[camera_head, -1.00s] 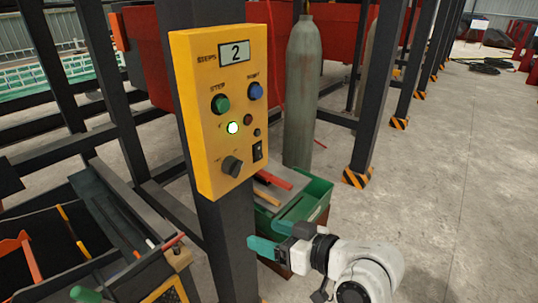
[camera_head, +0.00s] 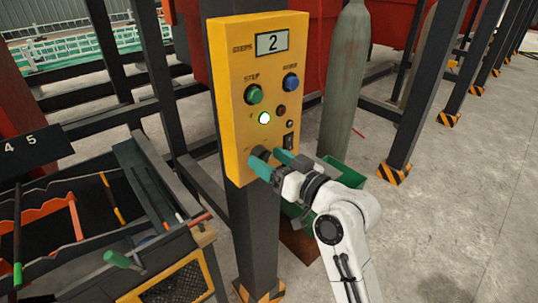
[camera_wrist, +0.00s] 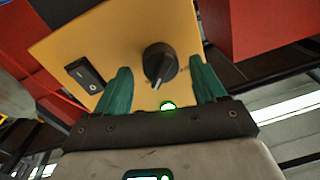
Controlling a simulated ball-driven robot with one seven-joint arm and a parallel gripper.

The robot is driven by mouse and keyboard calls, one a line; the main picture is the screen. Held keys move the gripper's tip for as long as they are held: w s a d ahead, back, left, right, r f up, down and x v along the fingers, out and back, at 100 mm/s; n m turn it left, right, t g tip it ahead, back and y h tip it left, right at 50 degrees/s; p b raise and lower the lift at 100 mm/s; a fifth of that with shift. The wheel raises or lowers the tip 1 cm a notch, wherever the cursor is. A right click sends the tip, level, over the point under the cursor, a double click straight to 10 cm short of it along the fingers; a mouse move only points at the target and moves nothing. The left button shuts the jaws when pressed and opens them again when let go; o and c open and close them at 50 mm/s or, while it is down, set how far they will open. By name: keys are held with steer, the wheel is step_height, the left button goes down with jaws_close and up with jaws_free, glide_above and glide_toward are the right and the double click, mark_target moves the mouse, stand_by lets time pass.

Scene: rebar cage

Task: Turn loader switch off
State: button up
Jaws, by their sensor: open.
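A yellow control panel (camera_head: 238,90) on a dark post carries a black rotary knob (camera_wrist: 160,62) low on its face. A black rocker switch (camera_head: 289,142) sits to the right of the knob in the head view; the rocker also shows at left in the wrist view (camera_wrist: 85,75). A round lamp (camera_head: 264,118) glows green above the knob. My gripper (camera_head: 270,160) is open at the panel's lower part, its teal fingers on either side of the knob in the wrist view. I cannot tell whether they touch it. In the head view the fingers partly hide the knob.
The panel also has a green button (camera_head: 253,94), a blue button (camera_head: 290,82) and a display (camera_head: 272,42) reading 2. A tool bin (camera_head: 110,215) stands at left, and a green box (camera_head: 345,175) and gas cylinder (camera_head: 345,85) stand behind at right. Floor at right is clear.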

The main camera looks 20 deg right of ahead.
steer(key=shift+w+a, duration=0.2)
steer(key=shift+w, duration=0.2)
steer(key=c, duration=1)
steer(key=shift+c, duration=0.2)
